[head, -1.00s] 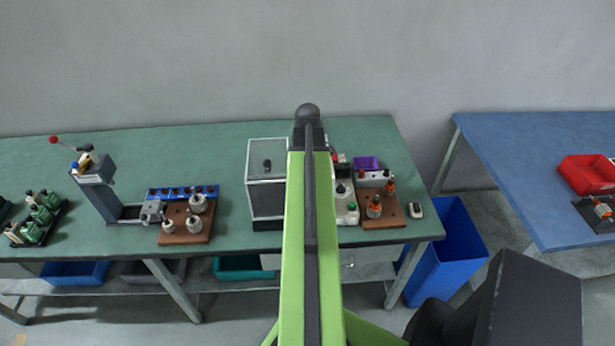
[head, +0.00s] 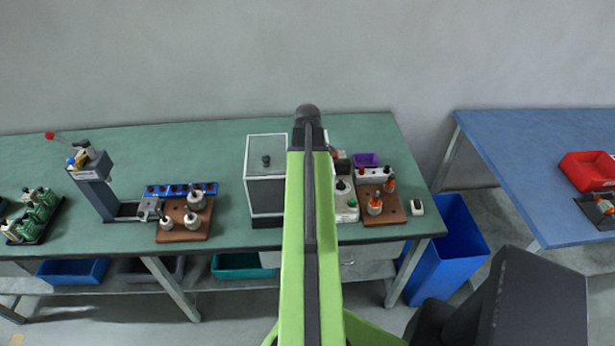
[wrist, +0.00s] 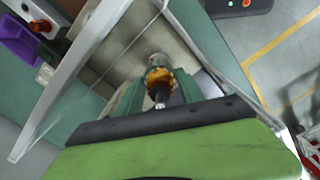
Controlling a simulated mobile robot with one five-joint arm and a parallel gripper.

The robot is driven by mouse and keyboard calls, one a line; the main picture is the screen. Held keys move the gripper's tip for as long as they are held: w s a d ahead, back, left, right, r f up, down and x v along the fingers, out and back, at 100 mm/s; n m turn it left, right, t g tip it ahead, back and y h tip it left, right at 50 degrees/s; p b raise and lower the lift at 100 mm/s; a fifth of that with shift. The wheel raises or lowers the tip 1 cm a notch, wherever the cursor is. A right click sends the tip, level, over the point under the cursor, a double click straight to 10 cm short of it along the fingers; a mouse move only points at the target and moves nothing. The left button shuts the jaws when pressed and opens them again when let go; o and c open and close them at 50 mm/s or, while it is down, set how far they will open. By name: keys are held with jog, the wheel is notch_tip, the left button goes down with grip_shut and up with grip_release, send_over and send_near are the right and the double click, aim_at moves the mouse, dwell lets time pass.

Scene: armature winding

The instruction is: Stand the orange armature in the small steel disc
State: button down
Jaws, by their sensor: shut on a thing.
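In the wrist view my gripper (wrist: 159,92) is shut on the orange armature (wrist: 158,76), with one greenish finger on each side of it. The armature has an orange band, a dark part and a thin metal shaft end toward the camera. Its far end shows grey against a pale surface; I cannot tell whether it touches anything. In the head view my green arm hides the gripper and the held armature. I cannot make out the small steel disc in either view.
A clear-walled case (head: 266,184) stands left of my arm, and its pale frame passes close by in the wrist view (wrist: 92,55). A brown board (head: 388,218) with other orange-banded armatures is at the right. A brown board (head: 183,236) with grey parts is at the left.

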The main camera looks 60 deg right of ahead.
jog(key=shift+f+b, duration=0.4)
jog(key=shift+f, duration=0.1)
jog(key=c, duration=0.7)
grip_release()
jog(key=shift+r, duration=0.1)
jog(key=shift+o, duration=0.2)
jog(key=shift+r+p, duration=2.2)
jog(key=shift+p, duration=0.05)
notch_tip(320, 180, up, 17)
jog(key=p, duration=1.7)
jog(key=shift+r, duration=0.2)
